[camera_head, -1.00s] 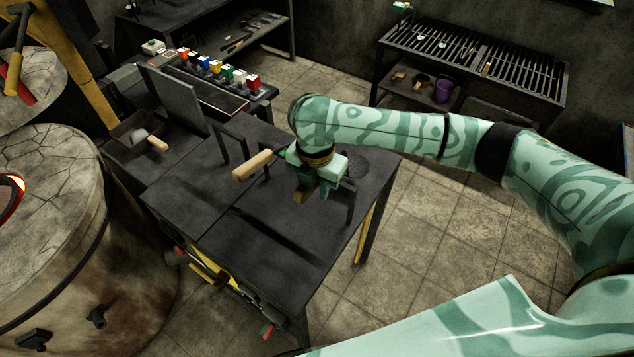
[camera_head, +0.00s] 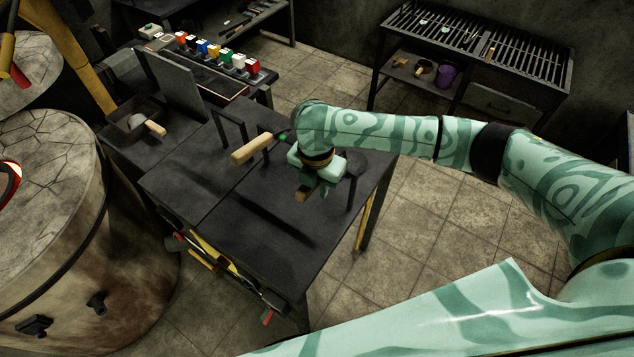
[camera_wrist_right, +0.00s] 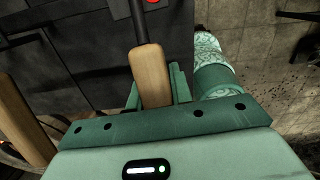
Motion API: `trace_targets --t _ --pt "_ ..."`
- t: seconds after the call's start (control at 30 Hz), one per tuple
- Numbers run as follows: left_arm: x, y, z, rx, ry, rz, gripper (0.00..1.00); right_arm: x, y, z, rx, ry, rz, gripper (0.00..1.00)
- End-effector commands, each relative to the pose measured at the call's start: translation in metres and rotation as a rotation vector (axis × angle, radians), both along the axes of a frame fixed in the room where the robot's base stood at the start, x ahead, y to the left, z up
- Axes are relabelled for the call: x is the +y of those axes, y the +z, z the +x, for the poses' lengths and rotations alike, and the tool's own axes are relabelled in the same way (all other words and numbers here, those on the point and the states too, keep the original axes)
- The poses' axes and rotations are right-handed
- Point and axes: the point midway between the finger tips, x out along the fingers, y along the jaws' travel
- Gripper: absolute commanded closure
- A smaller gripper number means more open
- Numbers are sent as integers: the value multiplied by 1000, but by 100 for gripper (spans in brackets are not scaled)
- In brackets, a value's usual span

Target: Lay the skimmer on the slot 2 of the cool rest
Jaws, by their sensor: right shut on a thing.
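My right gripper (camera_head: 304,190) is over the dark table, shut on a light wooden handle. The right wrist view shows this handle (camera_wrist_right: 150,75) between the fingers, with a dark rod running from it out of the top edge. Dark upright frames (camera_head: 229,133) on the table look like the cool rest. Its slot numbers cannot be read. My left gripper is not in view.
Another wooden handle (camera_head: 251,149) lies at the frames, left of my right gripper. The front of the dark table (camera_head: 260,245) is clear. A round furnace-like drum (camera_head: 50,220) stands at the left. A grated bench (camera_head: 480,45) is at the back right.

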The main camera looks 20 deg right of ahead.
Motion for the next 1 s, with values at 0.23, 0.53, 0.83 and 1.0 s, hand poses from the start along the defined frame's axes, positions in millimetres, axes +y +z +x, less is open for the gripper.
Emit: trace_targets --t 0.23,0.53,0.83,1.0 --pt "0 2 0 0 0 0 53 0 0 0 0 0 0 100" --pt "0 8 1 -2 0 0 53 0 -3 0 -2 -1 -1 100" --pt "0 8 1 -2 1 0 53 0 -4 0 -1 0 0 54" --pt "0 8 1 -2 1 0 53 0 -4 0 -1 0 0 53"
